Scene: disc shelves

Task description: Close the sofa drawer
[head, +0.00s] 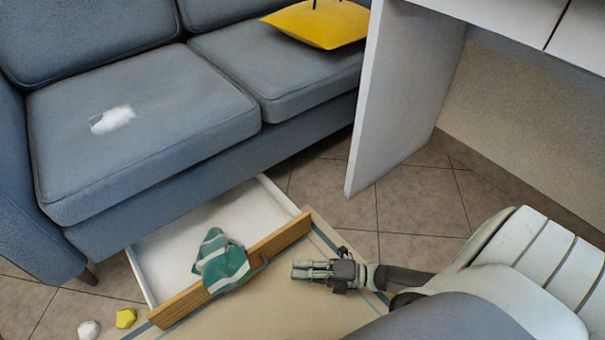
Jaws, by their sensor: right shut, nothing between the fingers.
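The sofa drawer (172,254) is pulled out from under the blue-grey sofa (160,182). It has white sides and a wooden front (236,268). A green and white striped cloth (222,264) lies in the drawer and against the wooden front, partly covering it. My right gripper (296,270) is shut and empty. It points left toward the outer side of the wooden front, with a small gap showing between them in the picture. My left gripper is not in view.
A yellow lump (126,318) and a white lump (89,330) lie on the floor at lower left. A beige rug (285,310) with blue stripes lies before the drawer. A white desk panel (395,100) stands at right. A yellow cushion (318,24) is on the sofa.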

